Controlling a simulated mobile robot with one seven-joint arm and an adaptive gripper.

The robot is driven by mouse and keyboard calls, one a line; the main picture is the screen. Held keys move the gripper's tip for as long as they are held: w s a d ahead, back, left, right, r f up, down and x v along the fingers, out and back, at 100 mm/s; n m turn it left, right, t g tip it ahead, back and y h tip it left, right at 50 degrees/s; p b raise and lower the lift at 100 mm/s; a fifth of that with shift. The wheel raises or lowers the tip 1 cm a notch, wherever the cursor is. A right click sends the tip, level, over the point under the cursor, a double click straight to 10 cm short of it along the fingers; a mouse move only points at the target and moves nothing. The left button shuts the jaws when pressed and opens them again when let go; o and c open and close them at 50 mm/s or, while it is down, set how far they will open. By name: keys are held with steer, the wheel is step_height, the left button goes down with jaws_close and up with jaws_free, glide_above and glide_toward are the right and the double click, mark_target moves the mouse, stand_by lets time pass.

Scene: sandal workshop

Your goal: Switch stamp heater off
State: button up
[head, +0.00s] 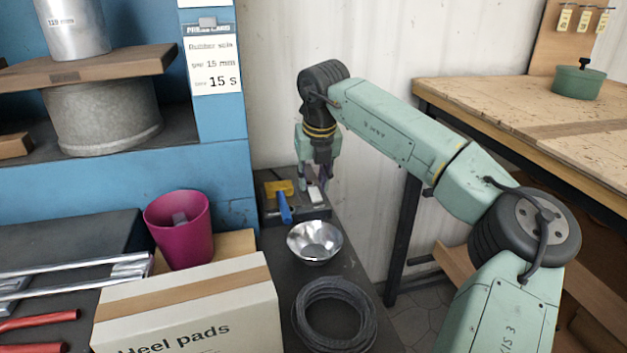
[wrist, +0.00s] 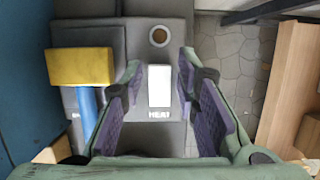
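The stamp heater (head: 301,213) is a dark grey box at the far end of the dark bench in the head view. Its top fills the middle of the wrist view (wrist: 160,142). In the head view my gripper (head: 318,184) points down there.
A metal bowl (head: 314,241) and a black cable coil (head: 334,315) lie nearer on the bench. A magenta cup (head: 179,229) and a heel pads box (head: 190,308) stand left. The blue press frame (head: 215,150) rises close to the heater's left.

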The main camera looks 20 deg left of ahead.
mark_target(318, 200)
steer(key=v, duration=1.1)
steer(key=shift+r, duration=0.25)
steer(key=shift+s, duration=0.1)
